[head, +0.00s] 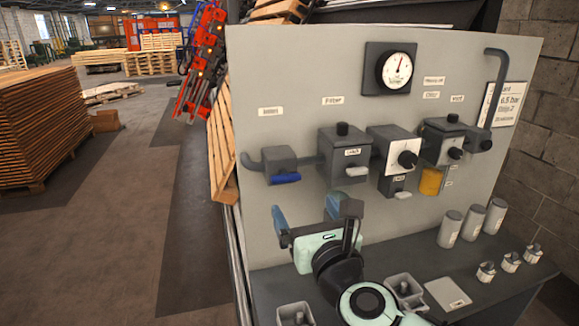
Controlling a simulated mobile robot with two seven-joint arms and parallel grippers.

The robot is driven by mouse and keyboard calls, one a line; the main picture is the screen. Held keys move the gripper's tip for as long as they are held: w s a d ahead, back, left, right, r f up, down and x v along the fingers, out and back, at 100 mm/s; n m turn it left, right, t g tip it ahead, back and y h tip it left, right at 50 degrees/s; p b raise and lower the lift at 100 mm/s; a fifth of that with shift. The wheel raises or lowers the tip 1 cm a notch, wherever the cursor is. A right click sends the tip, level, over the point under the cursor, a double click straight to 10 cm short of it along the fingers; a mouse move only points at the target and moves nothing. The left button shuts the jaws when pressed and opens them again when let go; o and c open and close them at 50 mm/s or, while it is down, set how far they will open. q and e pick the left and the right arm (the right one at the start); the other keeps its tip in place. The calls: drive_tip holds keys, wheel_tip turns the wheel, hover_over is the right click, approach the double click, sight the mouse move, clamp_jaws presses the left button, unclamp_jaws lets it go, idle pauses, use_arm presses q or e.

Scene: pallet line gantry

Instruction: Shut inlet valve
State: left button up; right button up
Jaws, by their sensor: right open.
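The inlet valve (280,159) is a grey box on the pale panel, under a small label that seems to read "Inlet". Its blue lever (286,178) lies roughly level along the lower front of the box. My right gripper (306,213) is below the valve, its blue-tipped fingers spread apart and pointing toward the panel. It is open and empty, apart from the lever as far as I can tell. My left gripper is out of view.
To the right on the panel (300,75) are a filter box (343,155), a knob unit (396,150), a pressure gauge (397,69) and a vent-side block (443,140). Grey cylinders (449,229) and small fittings stand on the shelf below. Stacked pallets (45,125) are far left.

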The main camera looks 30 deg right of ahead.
sight(288, 178)
drive_tip(key=p+x, duration=0.1)
drive_tip(key=x, duration=1.2)
drive_tip(key=shift+w+d+r, duration=0.1)
drive_tip(key=c, duration=1)
